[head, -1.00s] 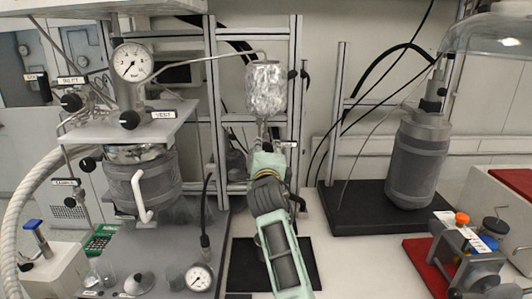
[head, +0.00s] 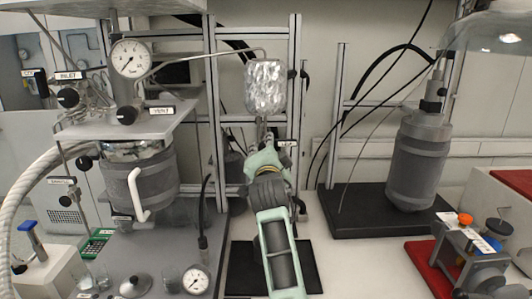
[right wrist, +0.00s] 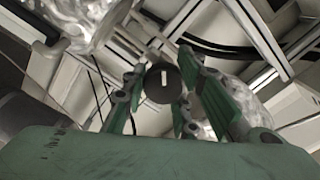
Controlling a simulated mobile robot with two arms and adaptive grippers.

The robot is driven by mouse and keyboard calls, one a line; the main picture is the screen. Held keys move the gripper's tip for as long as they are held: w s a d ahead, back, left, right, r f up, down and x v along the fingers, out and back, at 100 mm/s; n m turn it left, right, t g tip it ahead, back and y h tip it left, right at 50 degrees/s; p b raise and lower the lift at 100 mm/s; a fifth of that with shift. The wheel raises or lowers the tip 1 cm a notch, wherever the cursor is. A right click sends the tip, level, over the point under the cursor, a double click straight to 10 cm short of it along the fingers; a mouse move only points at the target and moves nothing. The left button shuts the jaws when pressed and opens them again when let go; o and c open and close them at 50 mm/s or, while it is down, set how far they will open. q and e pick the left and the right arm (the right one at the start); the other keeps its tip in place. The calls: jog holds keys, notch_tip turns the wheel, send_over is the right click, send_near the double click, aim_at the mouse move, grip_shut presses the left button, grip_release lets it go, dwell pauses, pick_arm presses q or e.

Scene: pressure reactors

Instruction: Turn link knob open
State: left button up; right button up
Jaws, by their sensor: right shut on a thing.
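In the right wrist view, a round black knob (right wrist: 163,80) with a white mark line sits between the green fingers of my right gripper (right wrist: 160,92). The mark points roughly up and down in that picture. My right gripper also shows in the head view (head: 266,146), just below a foil-wrapped vessel (head: 265,87) on the frame. It is shut on the knob, which its fingers hide in the head view. A small label (head: 288,144) stands right of the fingers, too small to read. My left gripper is not in view.
A reactor with a pressure gauge (head: 130,58) and knobs labelled INLET and VENT stands at left. A second gauge (head: 197,280) is low in front. A grey cylinder (head: 418,160) stands on a black base at right. Metal frame posts (head: 294,70) rise close behind my gripper.

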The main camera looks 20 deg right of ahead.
jog(key=n, duration=0.4)
jog(key=shift+d+f+n, duration=0.15)
jog(key=shift+f+n, duration=0.15)
jog(key=shift+f, duration=0.1)
jog(key=n+p, duration=0.1)
jog(key=n, duration=0.3)
jog(key=shift+d+r+n, duration=0.1)
jog(key=shift+r+n, duration=0.05)
jog(key=shift+n, duration=0.15)
grip_shut()
jog(key=o, duration=0.9)
grip_release()
jog(key=shift+r, duration=0.1)
jog(key=shift+c, duration=0.2)
jog(key=shift+o, duration=0.8)
jog(key=shift+s+d, duration=0.1)
jog(key=shift+d, duration=0.05)
jog(key=shift+r, duration=0.15)
